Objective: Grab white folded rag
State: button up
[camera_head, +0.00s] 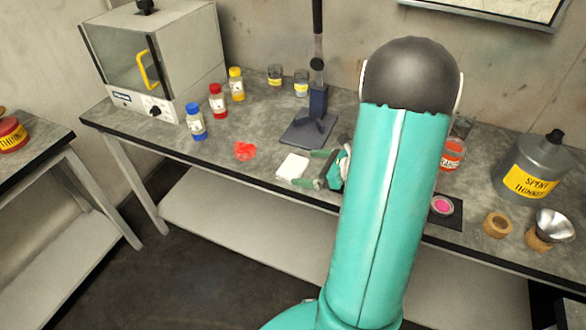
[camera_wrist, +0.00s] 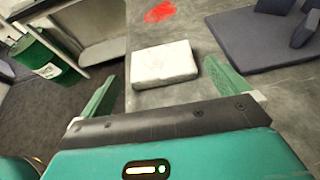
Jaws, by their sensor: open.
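The white folded rag (camera_head: 292,167) lies flat on the grey bench near its front edge. My gripper (camera_head: 318,168) is open and empty, just right of the rag in the head view, low over the bench. In the wrist view my gripper's green fingers (camera_wrist: 160,82) are spread wide. My arm hides part of the bench behind it.
Blue (camera_head: 196,122), red (camera_head: 218,101) and yellow-capped (camera_head: 236,84) bottles stand further left. A green bin (camera_wrist: 42,58) stands on the floor.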

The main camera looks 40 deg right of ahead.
aim_at(295, 167)
jog(key=x, duration=0.4)
jog(key=shift+w+f, duration=0.2)
jog(key=c, duration=0.8)
jog(key=shift+r, duration=0.1)
